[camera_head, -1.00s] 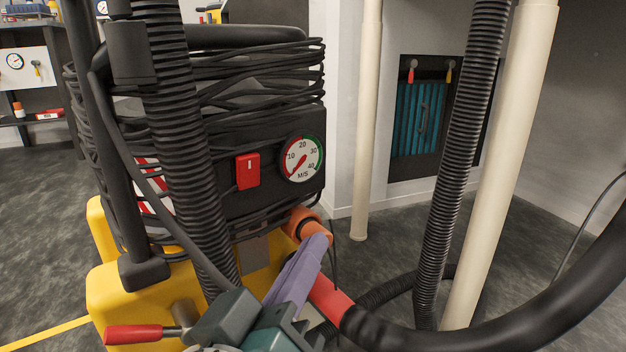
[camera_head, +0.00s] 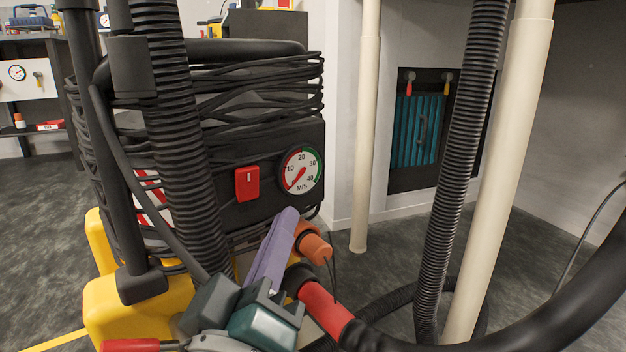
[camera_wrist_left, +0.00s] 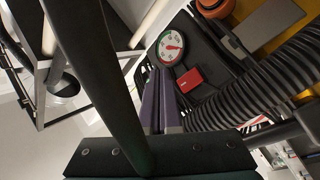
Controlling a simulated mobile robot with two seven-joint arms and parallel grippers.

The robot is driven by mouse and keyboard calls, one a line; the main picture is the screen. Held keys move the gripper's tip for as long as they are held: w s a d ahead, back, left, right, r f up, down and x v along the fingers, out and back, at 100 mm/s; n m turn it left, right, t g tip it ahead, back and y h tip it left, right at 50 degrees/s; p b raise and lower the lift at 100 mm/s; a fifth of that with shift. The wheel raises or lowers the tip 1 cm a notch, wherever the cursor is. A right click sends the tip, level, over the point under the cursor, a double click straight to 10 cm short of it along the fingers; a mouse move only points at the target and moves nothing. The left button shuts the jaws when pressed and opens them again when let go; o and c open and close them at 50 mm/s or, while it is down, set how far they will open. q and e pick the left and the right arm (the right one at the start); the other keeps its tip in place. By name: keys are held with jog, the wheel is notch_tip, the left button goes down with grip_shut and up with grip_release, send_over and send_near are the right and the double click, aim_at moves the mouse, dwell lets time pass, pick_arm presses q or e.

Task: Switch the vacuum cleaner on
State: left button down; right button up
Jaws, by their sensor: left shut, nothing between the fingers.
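The vacuum cleaner (camera_head: 265,142) has a black body on a yellow base. On its front is a red switch (camera_head: 247,184), which also shows in the left wrist view (camera_wrist_left: 190,80). I cannot tell its setting. Right of it is a round M/S gauge (camera_head: 301,170), its red needle at the low end; it also shows in the left wrist view (camera_wrist_left: 171,47). My left gripper (camera_head: 286,218), with purple fingers, is shut and empty. In the head view its tips are below and right of the switch, apart from it. The fingers also show in the left wrist view (camera_wrist_left: 161,100). My right gripper is out of view.
A ribbed black hose (camera_head: 178,120) runs down close left of the switch. Wound black cable (camera_head: 270,80) lies above. An orange fitting (camera_head: 314,247) and a red hose cuff (camera_head: 325,308) are beside my left fingers. Cream posts (camera_head: 366,120) stand at the right.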

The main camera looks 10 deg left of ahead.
aim_at(257, 180)
pick_arm(q)
jog(key=shift+w+a+r, duration=0.25)
jog(key=shift+w+a, duration=0.75)
jog(key=shift+a, duration=0.2)
jog(key=shift+w+a+r, duration=0.25)
jog(key=shift+w+a, duration=0.7)
jog(key=shift+a, duration=0.2)
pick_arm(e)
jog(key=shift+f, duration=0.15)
pick_arm(q)
jog(key=shift+w+a, duration=0.25)
jog(key=shift+a, duration=0.05)
jog(key=shift+a, duration=0.25)
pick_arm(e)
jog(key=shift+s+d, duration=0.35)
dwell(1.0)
